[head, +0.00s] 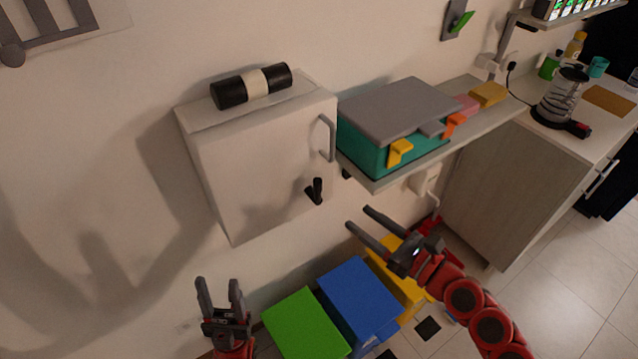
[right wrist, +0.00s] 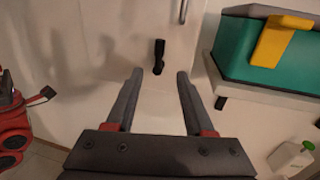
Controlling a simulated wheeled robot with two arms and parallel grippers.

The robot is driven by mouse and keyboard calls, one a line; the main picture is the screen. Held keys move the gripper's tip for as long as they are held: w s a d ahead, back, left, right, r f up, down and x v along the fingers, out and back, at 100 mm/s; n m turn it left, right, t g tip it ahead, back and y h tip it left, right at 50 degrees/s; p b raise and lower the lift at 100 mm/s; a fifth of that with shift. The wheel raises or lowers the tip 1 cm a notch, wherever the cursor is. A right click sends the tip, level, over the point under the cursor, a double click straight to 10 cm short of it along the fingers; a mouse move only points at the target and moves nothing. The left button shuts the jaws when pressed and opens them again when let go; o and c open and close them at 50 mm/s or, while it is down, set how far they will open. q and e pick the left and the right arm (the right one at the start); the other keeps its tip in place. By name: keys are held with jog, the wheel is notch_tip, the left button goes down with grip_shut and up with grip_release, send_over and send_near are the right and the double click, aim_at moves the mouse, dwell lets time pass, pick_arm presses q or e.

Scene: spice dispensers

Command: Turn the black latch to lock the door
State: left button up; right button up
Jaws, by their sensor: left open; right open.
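The white cabinet door (head: 262,170) is closed or nearly so, with a grey bar handle (head: 327,138) at its right edge. The black latch (head: 315,190) sits low on the door near that edge. In the right wrist view the latch (right wrist: 158,56) stands roughly upright, beyond and between my fingertips. My right gripper (head: 358,218) is open and empty, below and right of the latch, not touching it. It also shows in the right wrist view (right wrist: 160,75). My left gripper (head: 219,283) is open and empty, low and left of the cabinet.
A black and white roll (head: 252,86) lies on the cabinet. A teal box with a grey lid (head: 398,108) stands on the shelf (head: 376,184) right of the door. Green (head: 305,325) and blue (head: 358,297) boxes are below. The space before the latch is clear.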

aim_at(318, 197)
jog(key=p+x, duration=0.3)
jog(key=x, duration=0.9)
jog(key=shift+a+r+p, duration=0.1)
jog(key=shift+p, duration=0.3)
jog(key=shift+w+a+f, duration=0.2)
jog(key=shift+w+a, duration=0.2)
jog(key=shift+w, duration=0.05)
grip_shut()
